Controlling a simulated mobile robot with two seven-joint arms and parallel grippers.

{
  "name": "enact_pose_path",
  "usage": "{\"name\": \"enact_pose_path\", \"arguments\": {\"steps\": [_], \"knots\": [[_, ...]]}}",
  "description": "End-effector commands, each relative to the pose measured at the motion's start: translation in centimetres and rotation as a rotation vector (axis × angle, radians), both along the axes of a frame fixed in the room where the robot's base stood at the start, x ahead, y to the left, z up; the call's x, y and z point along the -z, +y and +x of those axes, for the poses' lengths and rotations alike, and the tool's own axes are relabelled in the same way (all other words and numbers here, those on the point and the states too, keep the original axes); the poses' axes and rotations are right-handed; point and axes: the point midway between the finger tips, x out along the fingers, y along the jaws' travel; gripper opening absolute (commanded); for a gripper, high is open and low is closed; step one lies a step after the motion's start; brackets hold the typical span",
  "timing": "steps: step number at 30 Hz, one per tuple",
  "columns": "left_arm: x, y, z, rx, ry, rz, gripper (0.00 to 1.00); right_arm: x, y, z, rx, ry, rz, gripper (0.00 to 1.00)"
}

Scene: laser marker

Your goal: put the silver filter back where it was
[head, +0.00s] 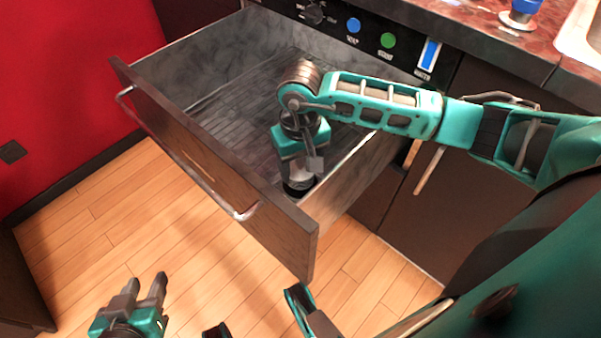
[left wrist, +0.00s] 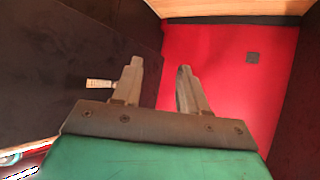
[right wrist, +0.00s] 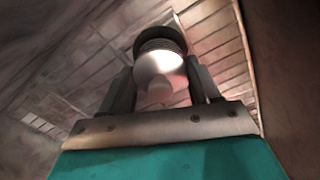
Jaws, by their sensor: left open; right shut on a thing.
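The silver filter (right wrist: 160,72) is a round silvery piece with a dark ribbed rim, seen between the fingers of my right gripper (right wrist: 162,90) in the right wrist view. My right gripper is shut on it. In the head view my right gripper (head: 298,188) points down inside the open drawer (head: 235,110), at its front right corner. There the filter is mostly hidden by the gripper. I cannot tell whether the filter touches the drawer floor. My left gripper (head: 142,290) is open and empty, low over the wooden floor in front of the drawer; its spread fingers show in the left wrist view (left wrist: 155,88).
The drawer is pulled out, with a metal handle (head: 240,213) along its front and a slatted floor. Above it is a panel with a knob (head: 315,13), blue (head: 353,25) and green (head: 388,40) buttons. A red wall (head: 70,70) stands left. The drawer's middle is empty.

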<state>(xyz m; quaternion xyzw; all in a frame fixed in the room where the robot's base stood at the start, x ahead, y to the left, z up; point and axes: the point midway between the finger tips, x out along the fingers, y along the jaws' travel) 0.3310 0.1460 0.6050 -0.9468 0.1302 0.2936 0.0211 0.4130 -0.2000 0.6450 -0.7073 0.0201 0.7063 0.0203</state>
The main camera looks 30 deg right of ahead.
Motion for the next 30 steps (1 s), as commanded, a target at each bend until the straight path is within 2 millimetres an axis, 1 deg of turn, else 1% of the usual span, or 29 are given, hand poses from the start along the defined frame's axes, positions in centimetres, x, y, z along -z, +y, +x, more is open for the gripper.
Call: {"name": "enact_pose_path", "arguments": {"steps": [1,3,9,14,15,23,30], "knots": [[1.0,-0.2,0.0,0.002,0.005,-0.004,0.43,1.5,0.0,0.0,0.001,0.002,0.001,0.30],[0.8,-0.4,0.0,0.004,0.006,-0.010,0.43,2.0,0.0,0.0,0.001,0.001,0.000,0.30],[0.0,-0.7,0.2,0.007,-0.001,-0.017,0.43,1.7,0.0,0.0,0.000,0.000,0.000,0.30],[0.4,-0.8,0.3,0.007,-0.004,-0.017,0.43,2.2,0.0,0.0,0.000,0.000,-0.001,0.30],[0.3,-0.8,0.3,0.008,-0.004,-0.017,0.43,2.2,0.0,0.0,0.000,0.000,-0.001,0.62],[0.1,-0.8,0.4,0.009,-0.006,-0.017,0.43,2.1,0.0,0.0,0.000,0.001,-0.001,0.87],[0.0,-0.8,0.4,0.011,-0.007,-0.015,0.43,2.0,0.0,0.0,0.000,0.001,0.000,0.87]]}}
